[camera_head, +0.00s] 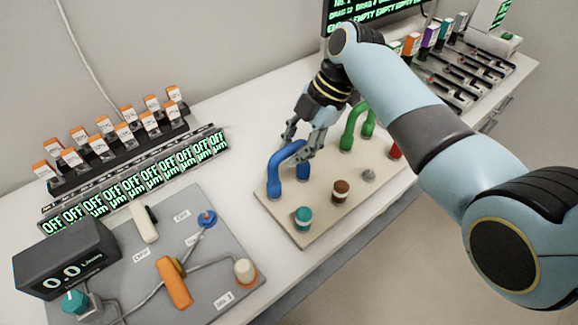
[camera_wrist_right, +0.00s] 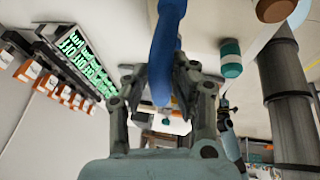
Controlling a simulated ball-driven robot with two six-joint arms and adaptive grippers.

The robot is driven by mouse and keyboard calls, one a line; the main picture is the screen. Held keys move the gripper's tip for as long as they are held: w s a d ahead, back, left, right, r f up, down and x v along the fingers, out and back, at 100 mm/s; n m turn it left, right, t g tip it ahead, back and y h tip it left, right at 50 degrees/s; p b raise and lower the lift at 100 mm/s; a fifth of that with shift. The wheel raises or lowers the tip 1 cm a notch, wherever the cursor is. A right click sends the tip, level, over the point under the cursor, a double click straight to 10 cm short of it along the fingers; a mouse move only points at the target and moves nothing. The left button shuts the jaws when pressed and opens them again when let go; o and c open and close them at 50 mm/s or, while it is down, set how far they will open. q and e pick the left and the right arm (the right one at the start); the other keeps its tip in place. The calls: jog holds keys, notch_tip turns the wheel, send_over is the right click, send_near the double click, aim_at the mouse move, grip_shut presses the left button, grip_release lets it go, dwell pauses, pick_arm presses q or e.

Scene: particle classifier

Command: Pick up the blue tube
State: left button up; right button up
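The blue tube (camera_head: 287,165) is an arch standing on the beige board (camera_head: 322,207) in the head view. My right gripper (camera_head: 298,147) is at the top of the arch, with its fingers on either side of it. In the right wrist view the blue tube (camera_wrist_right: 165,50) runs between the two spread fingers of the right gripper (camera_wrist_right: 160,80). The fingers look open; contact with the tube is hard to judge. My left gripper does not show.
Green tubes (camera_head: 350,130) stand behind on the same board. A teal-capped piece (camera_head: 303,218) and a brown-capped piece (camera_head: 340,190) stand near its front edge. A grey panel (camera_head: 215,285) with an orange handle (camera_head: 175,283) lies at the left.

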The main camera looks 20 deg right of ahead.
grip_shut()
jog(key=shift+r, duration=0.1)
jog(key=shift+r, duration=0.25)
jog(key=r, duration=0.3)
jog(key=shift+d+r+b, duration=0.2)
jog(key=shift+r+b, duration=0.1)
jog(key=s+d+r+b, duration=0.1)
jog(key=s+d+r, duration=0.5)
jog(key=d, duration=0.3)
jog(key=shift+s+d+r, duration=0.15)
jog(key=shift+d+r, duration=0.1)
jog(key=shift+r, duration=0.1)
